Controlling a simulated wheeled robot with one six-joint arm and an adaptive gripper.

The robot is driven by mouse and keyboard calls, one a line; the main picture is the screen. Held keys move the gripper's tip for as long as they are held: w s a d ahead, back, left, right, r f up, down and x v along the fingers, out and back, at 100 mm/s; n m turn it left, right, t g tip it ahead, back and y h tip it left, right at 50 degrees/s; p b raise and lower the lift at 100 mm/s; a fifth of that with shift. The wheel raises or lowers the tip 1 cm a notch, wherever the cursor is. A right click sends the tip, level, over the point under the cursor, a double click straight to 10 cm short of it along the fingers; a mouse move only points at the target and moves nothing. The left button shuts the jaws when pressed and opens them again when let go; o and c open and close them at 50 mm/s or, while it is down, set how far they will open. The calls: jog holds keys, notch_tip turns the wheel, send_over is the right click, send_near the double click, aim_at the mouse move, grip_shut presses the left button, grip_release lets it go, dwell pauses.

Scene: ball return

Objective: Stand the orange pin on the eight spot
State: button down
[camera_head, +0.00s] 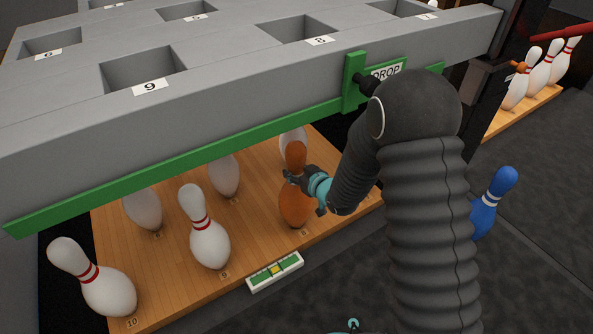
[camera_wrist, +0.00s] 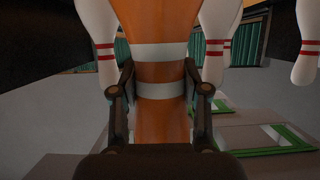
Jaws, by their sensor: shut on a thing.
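The orange pin (camera_head: 295,206) stands about upright over the front right of the wooden pin deck (camera_head: 180,259), in the head view. Its base is right behind a small floor number (camera_head: 302,232), too small to read surely, in the row with 9 and 10. The base hides the spot itself, and I cannot tell whether it touches the wood. My gripper (camera_head: 298,177) is shut around the pin's neck. In the wrist view the orange pin (camera_wrist: 161,68), with white bands, fills the space between both fingers.
White pins stand left of it, the nearest at the nine spot (camera_head: 208,230) and ten corner (camera_head: 98,284). Another white pin (camera_head: 291,138) is close behind. The grey rack with its green edge (camera_head: 190,158) overhangs the deck. A green level strip (camera_head: 275,271) lies at the front edge. A blue pin (camera_head: 493,201) stands right.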

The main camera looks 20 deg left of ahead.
jog(key=shift+r, duration=0.25)
jog(key=shift+c, duration=2.4)
grip_release()
jog(key=shift+s+f, duration=0.1)
jog(key=shift+f, duration=0.2)
jog(key=v, duration=1.2)
jog(key=shift+r, duration=0.25)
